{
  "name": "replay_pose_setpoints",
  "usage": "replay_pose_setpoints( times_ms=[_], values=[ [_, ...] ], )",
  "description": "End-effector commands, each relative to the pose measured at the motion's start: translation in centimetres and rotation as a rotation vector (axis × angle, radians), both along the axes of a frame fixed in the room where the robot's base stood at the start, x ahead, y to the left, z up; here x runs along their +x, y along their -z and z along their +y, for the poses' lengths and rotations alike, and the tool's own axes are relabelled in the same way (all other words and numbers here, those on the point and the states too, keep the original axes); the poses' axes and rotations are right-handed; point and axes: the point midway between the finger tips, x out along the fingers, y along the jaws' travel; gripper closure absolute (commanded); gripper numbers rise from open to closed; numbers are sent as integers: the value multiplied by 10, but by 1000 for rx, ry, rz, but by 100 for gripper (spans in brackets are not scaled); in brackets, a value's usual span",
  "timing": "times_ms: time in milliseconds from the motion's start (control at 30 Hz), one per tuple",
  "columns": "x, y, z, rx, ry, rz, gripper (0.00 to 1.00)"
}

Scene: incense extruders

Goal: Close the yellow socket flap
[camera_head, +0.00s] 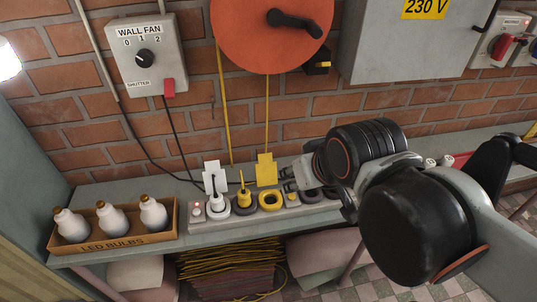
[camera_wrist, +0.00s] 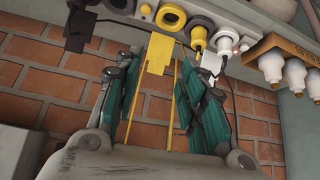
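The yellow socket flap (camera_head: 266,170) stands upright behind the open yellow socket (camera_head: 271,200) on the grey socket strip. In the wrist view the flap (camera_wrist: 158,50) hangs below the ring of the yellow socket (camera_wrist: 171,16), as that picture is upside down. My gripper (camera_head: 287,180) is just right of the flap in the head view, its fingers partly hidden by my wrist. In the wrist view my gripper (camera_wrist: 162,62) is open, with teal-padded fingers wide apart on either side of the flap. I cannot tell whether either finger touches it.
A yellow plug (camera_head: 243,197) and a white plug (camera_head: 217,202) sit in the sockets to the left. A white flap (camera_head: 214,176) stands up there. Yellow cords (camera_head: 267,110) hang behind the flap. A box of bulbs (camera_head: 125,240) stands at the left. Brick wall is behind.

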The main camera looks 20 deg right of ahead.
Motion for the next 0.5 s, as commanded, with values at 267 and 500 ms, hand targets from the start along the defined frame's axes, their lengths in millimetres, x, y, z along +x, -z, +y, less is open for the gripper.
replay_pose_setpoints(
  times_ms=[267,500],
  values=[
    [39,-26,0,7,18,60,100],
    [89,-38,0,14,45,139,100]
  ],
)
